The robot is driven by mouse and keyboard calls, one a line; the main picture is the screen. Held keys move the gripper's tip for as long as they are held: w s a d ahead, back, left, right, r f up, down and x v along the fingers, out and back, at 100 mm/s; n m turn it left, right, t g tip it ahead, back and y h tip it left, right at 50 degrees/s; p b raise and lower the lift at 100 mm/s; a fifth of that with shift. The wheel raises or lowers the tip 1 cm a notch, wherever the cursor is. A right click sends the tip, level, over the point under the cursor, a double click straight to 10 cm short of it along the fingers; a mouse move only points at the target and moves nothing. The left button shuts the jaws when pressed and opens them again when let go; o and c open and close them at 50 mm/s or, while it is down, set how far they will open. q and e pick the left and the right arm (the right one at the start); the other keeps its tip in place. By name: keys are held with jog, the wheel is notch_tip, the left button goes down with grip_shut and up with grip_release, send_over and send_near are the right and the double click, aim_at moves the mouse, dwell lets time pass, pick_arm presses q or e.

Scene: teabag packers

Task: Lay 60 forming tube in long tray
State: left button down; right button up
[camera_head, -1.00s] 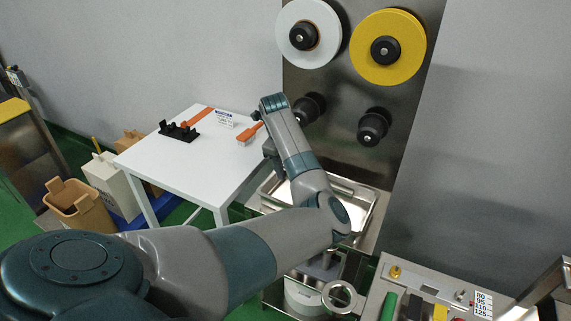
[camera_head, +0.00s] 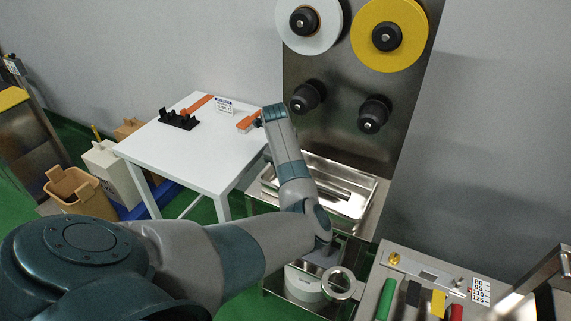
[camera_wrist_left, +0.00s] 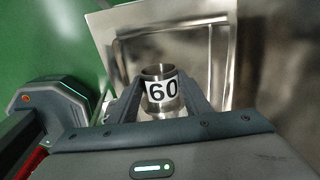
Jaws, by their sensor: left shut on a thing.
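The 60 forming tube (camera_wrist_left: 162,98) is a short steel cylinder with a white label reading 60. In the left wrist view it stands between the two fingers of my left gripper (camera_wrist_left: 160,84), which is shut on it. Beyond it in that view is a shallow steel tray (camera_wrist_left: 118,45); I cannot tell whether the tube touches it. In the head view the steel tray (camera_head: 362,215) lies below the spools, partly behind my left arm. The left gripper and tube cannot be made out there. My right gripper is not in view.
A white table (camera_head: 205,155) at the left holds a black rack (camera_head: 178,120) and an orange-handled tool (camera_head: 248,122). A steel panel with spools (camera_head: 390,35) rises behind the tray. A steel ring (camera_head: 340,283) and a control box (camera_head: 400,268) stand in front.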

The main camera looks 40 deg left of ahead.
pick_arm(q)
jog(key=shift+s+x, duration=0.25)
jog(key=shift+x, duration=0.95)
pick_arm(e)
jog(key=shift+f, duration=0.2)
pick_arm(q)
jog(key=shift+f, duration=0.15)
